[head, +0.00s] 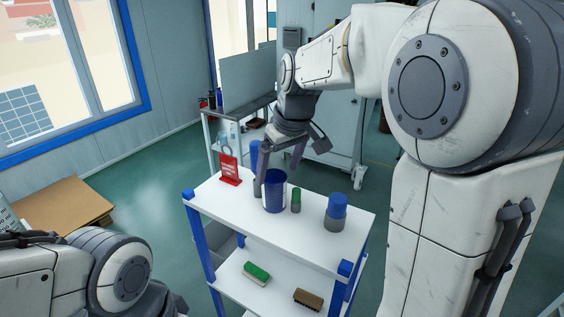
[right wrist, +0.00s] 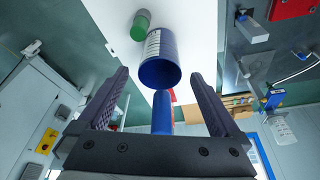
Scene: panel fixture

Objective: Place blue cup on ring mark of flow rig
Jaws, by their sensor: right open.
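The blue cup (head: 275,192) stands upright on the white top shelf of a blue-posted cart, with a pale label on its side. My right gripper (head: 277,178) is open and empty, its fingers hanging close to the cup. In the right wrist view, the cup (right wrist: 161,60) lies ahead between the two spread fingertips (right wrist: 159,74), with its open mouth facing the camera. I cannot tell whether a finger touches it. My left gripper is out of view; only part of the left arm shows at lower left. I cannot make out the flow rig or its ring mark.
A small green-topped container (head: 296,200) stands right beside the cup, and a blue-topped grey jar (head: 336,213) further right. A red sign (head: 229,168) and a blue bottle (head: 256,153) stand behind left. A green brush (head: 256,273) and brown brush (head: 308,299) lie on the lower shelf (head: 279,290).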

